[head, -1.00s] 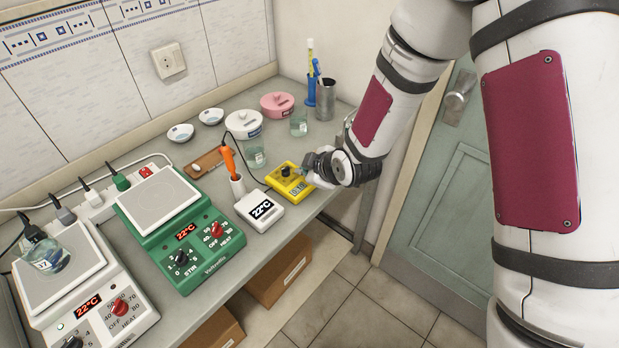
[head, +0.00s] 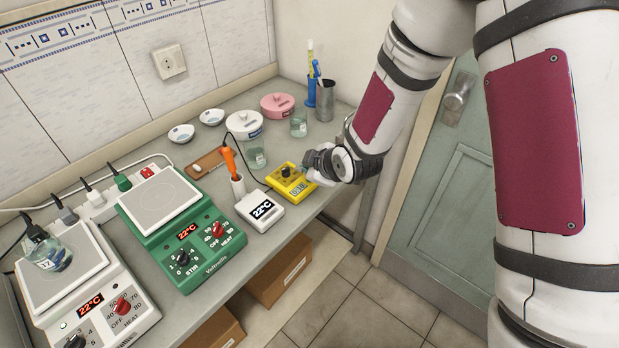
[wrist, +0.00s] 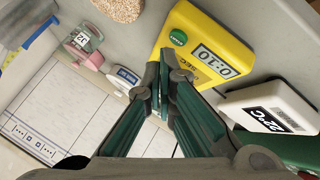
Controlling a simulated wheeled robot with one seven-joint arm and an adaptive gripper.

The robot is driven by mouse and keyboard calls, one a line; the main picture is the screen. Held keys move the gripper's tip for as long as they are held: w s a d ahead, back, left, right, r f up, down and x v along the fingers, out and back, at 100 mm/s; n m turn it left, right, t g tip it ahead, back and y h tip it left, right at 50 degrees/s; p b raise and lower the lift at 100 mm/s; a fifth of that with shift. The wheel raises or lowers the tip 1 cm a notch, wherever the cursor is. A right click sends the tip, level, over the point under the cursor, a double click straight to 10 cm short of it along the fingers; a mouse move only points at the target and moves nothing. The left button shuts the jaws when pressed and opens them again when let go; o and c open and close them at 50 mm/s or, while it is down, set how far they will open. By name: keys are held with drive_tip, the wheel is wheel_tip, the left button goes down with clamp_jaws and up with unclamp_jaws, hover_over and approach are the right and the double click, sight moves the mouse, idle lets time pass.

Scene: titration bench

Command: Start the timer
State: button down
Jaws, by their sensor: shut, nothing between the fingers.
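The yellow timer (head: 281,191) lies on the bench near its front edge, right of the white thermometer. In the wrist view the timer (wrist: 222,42) shows a green button (wrist: 178,38) and a display (wrist: 214,62) reading 0:10. My gripper (wrist: 163,80) is shut and empty, with its fingertips beside the timer's lower left edge in that view. In the head view my gripper (head: 309,163) is at the timer's right rear side. I cannot tell whether the fingertips touch the timer.
The white thermometer (head: 260,213) reads 22°C. Further left stand a green hotplate (head: 190,257) and a white hotplate (head: 97,305).

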sight(307, 182)
drive_tip(key=shift+r, duration=0.2)
wheel_tip(307, 182, up, 5)
drive_tip(key=shift+f+p, duration=0.1)
drive_tip(key=shift+p, duration=1)
drive_tip(key=shift+d, duration=0.1)
drive_tip(key=s+d+r+m+h, duration=0.2)
drive_tip(key=s+d+r+m, duration=0.25)
drive_tip(key=d+r, duration=0.4)
drive_tip(key=s+d+r+m+h, duration=0.25)
drive_tip(key=s+d+r, duration=0.35)
drive_tip(key=r, duration=0.4)
drive_tip(key=s+d+r+m, duration=0.2)
drive_tip(key=s+m, duration=0.1)
drive_tip(key=s, duration=0.3)
drive_tip(key=s+d+r+m+g, duration=0.1)
drive_tip(key=s+d+r+m, duration=0.1)
drive_tip(key=s, duration=0.5)
drive_tip(key=s+d+r+m+g, duration=0.1)
drive_tip(key=s+d+r+m, duration=0.1)
drive_tip(key=s, duration=0.5)
drive_tip(key=shift+s+d+m+h, duration=0.2)
drive_tip(key=shift+d+m+h, duration=0.15)
drive_tip(key=shift+d+m, duration=0.55)
